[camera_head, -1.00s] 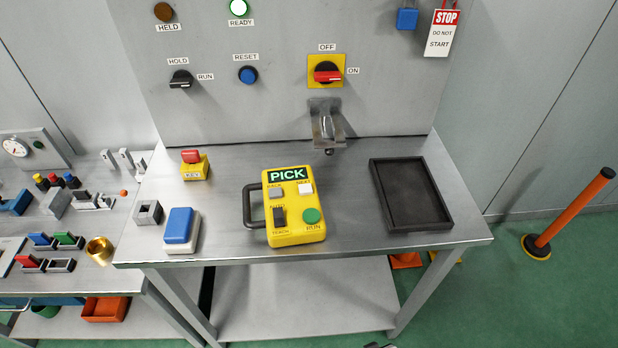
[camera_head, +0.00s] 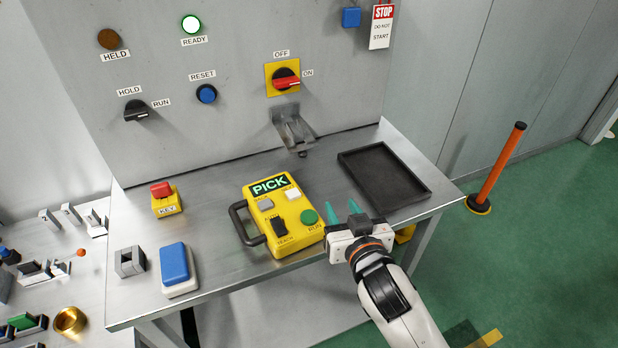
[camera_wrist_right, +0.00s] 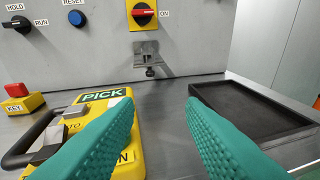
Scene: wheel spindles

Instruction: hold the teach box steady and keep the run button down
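The yellow teach box (camera_head: 283,228) lies on the steel bench, with its black handle (camera_head: 238,225) on the left side and a PICK screen at its top. Its round green run button (camera_head: 309,217) is at the lower right of its face. My right gripper (camera_head: 344,204) is just right of the box, with its two green fingers apart and nothing between them. In the right wrist view, the open fingers (camera_wrist_right: 163,112) partly cover the teach box (camera_wrist_right: 140,158) and hide most of the run button. My left gripper is not in view.
A black tray (camera_head: 428,194) lies right of the box. A yellow key switch (camera_head: 167,206), a blue-topped block (camera_head: 174,264) and a grey square block (camera_head: 130,262) stand to the left. A metal bracket (camera_head: 291,128) juts from the panel behind. An orange post (camera_head: 499,165) stands on the floor at right.

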